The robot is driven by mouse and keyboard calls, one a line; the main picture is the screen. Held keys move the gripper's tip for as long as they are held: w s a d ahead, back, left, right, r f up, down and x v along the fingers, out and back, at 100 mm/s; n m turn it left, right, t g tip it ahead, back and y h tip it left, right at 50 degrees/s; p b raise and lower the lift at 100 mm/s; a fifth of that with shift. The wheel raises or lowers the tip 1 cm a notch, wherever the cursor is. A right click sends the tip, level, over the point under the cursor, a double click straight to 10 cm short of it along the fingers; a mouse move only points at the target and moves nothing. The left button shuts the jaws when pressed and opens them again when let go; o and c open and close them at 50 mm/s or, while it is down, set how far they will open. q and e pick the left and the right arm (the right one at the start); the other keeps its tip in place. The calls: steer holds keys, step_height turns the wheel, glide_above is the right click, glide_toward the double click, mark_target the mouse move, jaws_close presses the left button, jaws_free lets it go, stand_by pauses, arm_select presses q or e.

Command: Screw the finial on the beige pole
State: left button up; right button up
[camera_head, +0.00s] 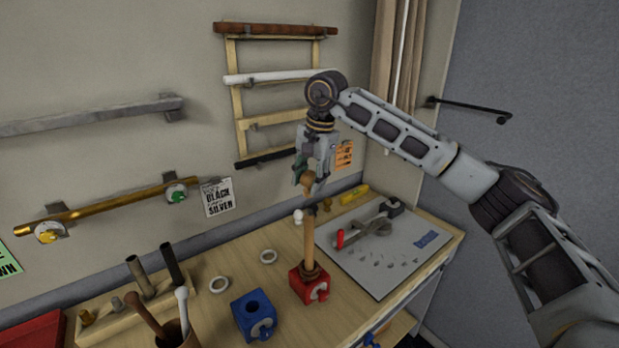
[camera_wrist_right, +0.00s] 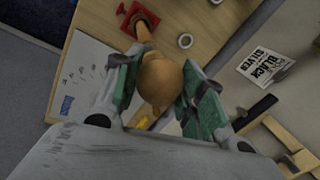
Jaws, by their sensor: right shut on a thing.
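My right gripper (camera_head: 308,176) is shut on a round tan wooden finial (camera_head: 308,183), which also shows between its green pads in the right wrist view (camera_wrist_right: 160,82). The beige pole (camera_head: 308,242) stands upright in a red clamp block (camera_head: 310,288) on the bench; the block also shows in the wrist view (camera_wrist_right: 132,16). The finial is just above the pole's top end, roughly in line with it. In the wrist view the finial hides the pole's top. My left gripper is not in view.
A blue clamp block (camera_head: 254,314) and two white rings (camera_head: 219,284) lie left of the red block. A cup of rods (camera_head: 178,334) is at front left. A grey mat (camera_head: 385,255) with tools lies at right. Racks and rods hang on the wall behind.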

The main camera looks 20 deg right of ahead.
mark_target(309, 192)
steer(key=shift+f+b, duration=0.45)
steer(key=shift+f, duration=0.45)
steer(key=shift+f+b, duration=0.65)
steer(key=shift+f, duration=0.35)
steer(key=shift+f+b, duration=0.6)
steer(key=shift+f, duration=0.4)
stand_by(1.8)
steer(key=o, duration=1.1)
